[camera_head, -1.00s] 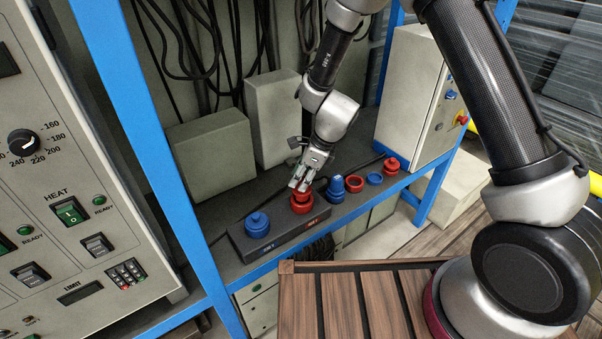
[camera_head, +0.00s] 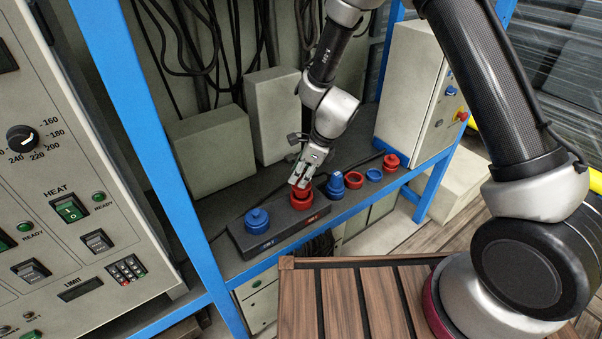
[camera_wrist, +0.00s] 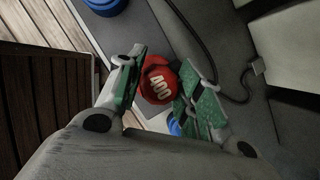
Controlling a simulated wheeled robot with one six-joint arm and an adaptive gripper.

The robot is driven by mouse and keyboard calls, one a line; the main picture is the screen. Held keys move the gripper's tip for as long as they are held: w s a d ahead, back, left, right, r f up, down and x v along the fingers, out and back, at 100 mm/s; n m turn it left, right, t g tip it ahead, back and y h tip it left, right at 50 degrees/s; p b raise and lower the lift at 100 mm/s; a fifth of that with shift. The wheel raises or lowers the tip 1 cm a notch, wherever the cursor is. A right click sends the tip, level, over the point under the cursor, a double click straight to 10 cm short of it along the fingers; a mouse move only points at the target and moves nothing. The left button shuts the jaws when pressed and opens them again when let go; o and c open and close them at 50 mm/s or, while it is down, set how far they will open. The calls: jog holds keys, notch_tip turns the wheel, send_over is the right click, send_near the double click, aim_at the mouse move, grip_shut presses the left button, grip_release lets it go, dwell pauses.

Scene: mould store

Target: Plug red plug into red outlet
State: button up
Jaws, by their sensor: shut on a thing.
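My gripper (camera_head: 299,181) points down, shut on a red plug (camera_head: 302,200) at the right part of a dark block on the shelf. In the wrist view the plug's round red face (camera_wrist: 158,84), marked "400", shows between the two green-padded fingers. A red ring-shaped outlet (camera_head: 355,180) lies to the right on the shelf. The lower part of the held plug is hard to make out, so I cannot tell whether it is seated or just above the block.
A blue plug (camera_head: 257,221) sits on the left of the dark block (camera_head: 281,234). To the right stand another blue plug (camera_head: 336,188), a blue ring (camera_head: 374,174) and another red plug (camera_head: 391,162). Grey boxes (camera_head: 272,117) stand behind; a blue post (camera_head: 150,130) rises left.

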jog(key=shift+f, duration=0.35)
jog(key=shift+f, duration=0.35)
jog(key=shift+f, duration=0.3)
dwell(0.4)
jog(key=shift+f, duration=0.4)
jog(key=shift+f, duration=0.2)
jog(key=o, duration=1.2)
jog(key=shift+o, duration=0.2)
jog(key=o, duration=0.3)
